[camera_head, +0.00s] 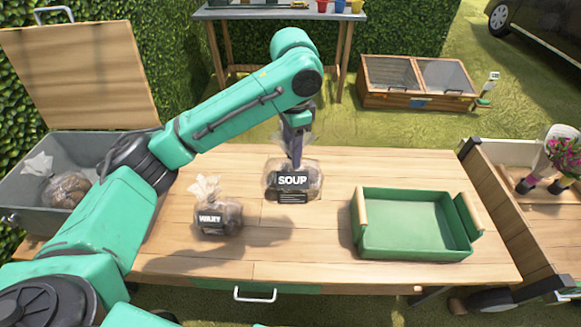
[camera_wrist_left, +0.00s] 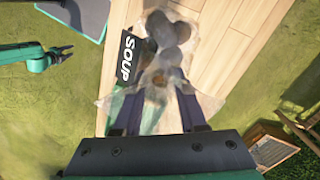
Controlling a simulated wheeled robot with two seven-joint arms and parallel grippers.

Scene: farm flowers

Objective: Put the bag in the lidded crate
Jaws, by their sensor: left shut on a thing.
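A clear bag of brown round produce labelled SOUP (camera_head: 306,189) is at the middle of the wooden table. My left gripper (camera_head: 294,160) points down and is shut on the bag's gathered top. In the left wrist view the SOUP bag (camera_wrist_left: 168,38) hangs between the fingertips (camera_wrist_left: 160,78); I cannot tell whether it touches the table. The grey lidded crate (camera_head: 28,208) is at the far left, its wooden lid (camera_head: 85,65) raised. Another bag (camera_head: 68,190) lies inside it. My right gripper (camera_wrist_left: 64,52) shows small in the left wrist view, open and empty.
A bag labelled WAXY (camera_head: 217,218) stands on the table (camera_head: 330,270) between the SOUP bag and the crate. An empty green tray (camera_head: 412,252) is at the right. A cart with flowers (camera_head: 566,150) is beyond the right edge. My left arm spans the left side.

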